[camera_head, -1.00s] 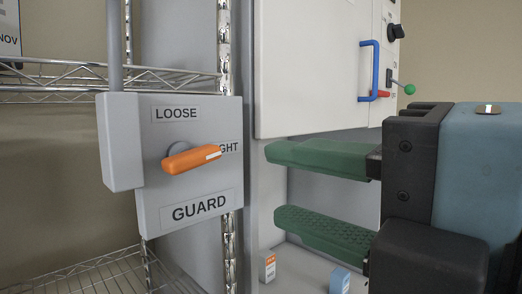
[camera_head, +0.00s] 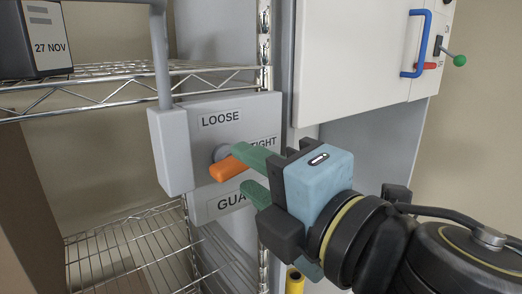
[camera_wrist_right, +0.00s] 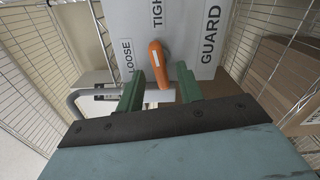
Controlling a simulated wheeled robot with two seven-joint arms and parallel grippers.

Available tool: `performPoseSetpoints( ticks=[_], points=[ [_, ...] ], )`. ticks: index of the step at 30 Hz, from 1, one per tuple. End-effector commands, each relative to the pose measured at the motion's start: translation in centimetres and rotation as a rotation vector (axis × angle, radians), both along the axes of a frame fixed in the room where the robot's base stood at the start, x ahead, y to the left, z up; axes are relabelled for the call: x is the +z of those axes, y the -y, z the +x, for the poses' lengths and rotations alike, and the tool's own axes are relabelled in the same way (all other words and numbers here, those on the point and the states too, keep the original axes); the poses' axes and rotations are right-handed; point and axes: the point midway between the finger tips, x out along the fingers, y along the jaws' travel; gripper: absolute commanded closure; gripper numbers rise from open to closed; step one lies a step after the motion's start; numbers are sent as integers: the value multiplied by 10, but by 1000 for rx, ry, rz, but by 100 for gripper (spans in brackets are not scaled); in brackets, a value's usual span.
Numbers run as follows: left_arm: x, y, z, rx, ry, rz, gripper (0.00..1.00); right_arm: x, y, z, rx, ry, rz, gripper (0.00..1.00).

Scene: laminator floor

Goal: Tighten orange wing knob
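The orange wing knob (camera_head: 229,168) sits on a grey panel (camera_head: 180,150) labelled LOOSE, TIGHT and GUARD. In the head view it points right and slightly up, toward the TIGHT label (camera_head: 262,143). My right gripper (camera_head: 257,175) is open in front of the panel, its green fingers above and below the knob's outer end. In the right wrist view, the knob (camera_wrist_right: 158,62) lies between the open fingers (camera_wrist_right: 160,88); I see gaps on both sides. The knob's right end is partly hidden by the upper finger in the head view. My left gripper is not in view.
Wire shelves (camera_head: 125,255) stand left of and behind the panel. A grey upright bar rises from the panel's left side. A white cabinet (camera_head: 350,60) with a blue handle (camera_head: 416,45) and green-tipped lever is at upper right. A yellow post (camera_head: 294,281) stands below my gripper.

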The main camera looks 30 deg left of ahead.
Motion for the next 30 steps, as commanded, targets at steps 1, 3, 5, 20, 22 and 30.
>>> performPoseSetpoints(
  ticks=[1, 3, 5, 20, 22, 30],
  points=[
    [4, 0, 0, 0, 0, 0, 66, 1, -7, 3, 1, -2, 0, 64],
    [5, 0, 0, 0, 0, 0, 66, 1, -13, 6, -1, -3, 0, 64],
    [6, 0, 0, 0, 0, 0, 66, 1, -17, 7, 0, -2, 1, 64],
    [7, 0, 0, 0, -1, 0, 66, 0, -21, 9, 0, -1, 0, 81],
    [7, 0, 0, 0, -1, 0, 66, 0, -21, 9, 0, -1, 0, 90],
    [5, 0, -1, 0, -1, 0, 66, 0, -21, 9, -1, -18, 8, 100]
  ],
)
